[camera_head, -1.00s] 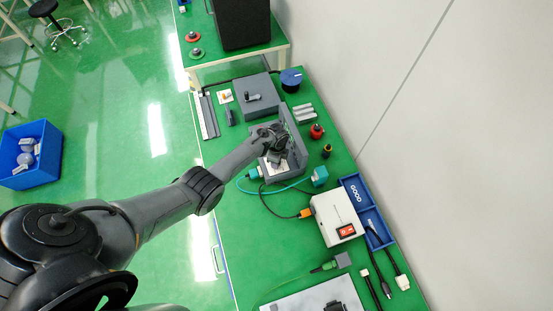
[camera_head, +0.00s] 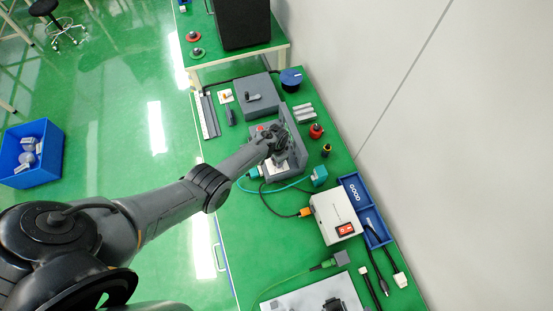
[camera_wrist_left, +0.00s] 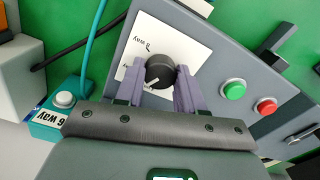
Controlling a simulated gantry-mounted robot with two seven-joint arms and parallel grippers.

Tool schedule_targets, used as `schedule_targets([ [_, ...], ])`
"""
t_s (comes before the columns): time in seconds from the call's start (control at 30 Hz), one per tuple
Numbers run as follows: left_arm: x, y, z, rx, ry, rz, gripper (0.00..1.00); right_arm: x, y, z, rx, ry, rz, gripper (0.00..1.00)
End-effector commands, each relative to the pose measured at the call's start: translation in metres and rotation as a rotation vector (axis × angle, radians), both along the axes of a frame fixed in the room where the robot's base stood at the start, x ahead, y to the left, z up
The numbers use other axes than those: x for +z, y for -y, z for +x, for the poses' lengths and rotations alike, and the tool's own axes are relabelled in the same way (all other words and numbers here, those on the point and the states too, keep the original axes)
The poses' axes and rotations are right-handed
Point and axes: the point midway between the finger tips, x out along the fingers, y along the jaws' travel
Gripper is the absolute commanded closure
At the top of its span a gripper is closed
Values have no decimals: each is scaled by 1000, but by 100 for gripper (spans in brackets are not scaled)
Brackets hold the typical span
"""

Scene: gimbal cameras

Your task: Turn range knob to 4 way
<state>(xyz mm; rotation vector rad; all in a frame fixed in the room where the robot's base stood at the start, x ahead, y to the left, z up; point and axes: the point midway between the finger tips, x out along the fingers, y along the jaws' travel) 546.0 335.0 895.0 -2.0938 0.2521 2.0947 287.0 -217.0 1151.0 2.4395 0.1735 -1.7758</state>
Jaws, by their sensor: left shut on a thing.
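The range knob (camera_wrist_left: 160,72) is a round black knob with a white pointer mark, on a white label plate (camera_wrist_left: 188,40) set in a grey panel. "3 way" reads upside down on the plate; another marking beside the knob is partly hidden. My left gripper (camera_wrist_left: 160,84) has its two purple-grey fingers on either side of the knob, shut on it. The mark points towards the lower left of the wrist picture. In the head view my left gripper (camera_head: 279,140) is over the grey panel box (camera_head: 296,157) and hides the knob. My right gripper is not in view.
A green button (camera_wrist_left: 233,89) and a red button (camera_wrist_left: 266,106) sit on the panel beside the fingers. A teal "6 way" box (camera_wrist_left: 62,112) with a cable is close by. A white box with a red switch (camera_head: 337,218) stands nearer on the green table.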

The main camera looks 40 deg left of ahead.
Motion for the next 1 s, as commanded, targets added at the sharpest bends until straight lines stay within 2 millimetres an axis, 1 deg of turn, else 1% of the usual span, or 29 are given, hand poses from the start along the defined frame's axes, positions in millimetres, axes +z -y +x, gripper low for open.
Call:
schedule_targets([
  [0.3,0,0,0,275,1,0,93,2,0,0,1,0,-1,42],
  [0.5,0,1,0,399,1,-1,93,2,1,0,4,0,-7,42],
  [0.7,0,0,0,477,1,0,93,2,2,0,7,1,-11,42],
  [1.0,0,0,0,514,1,0,93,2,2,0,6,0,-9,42],
])
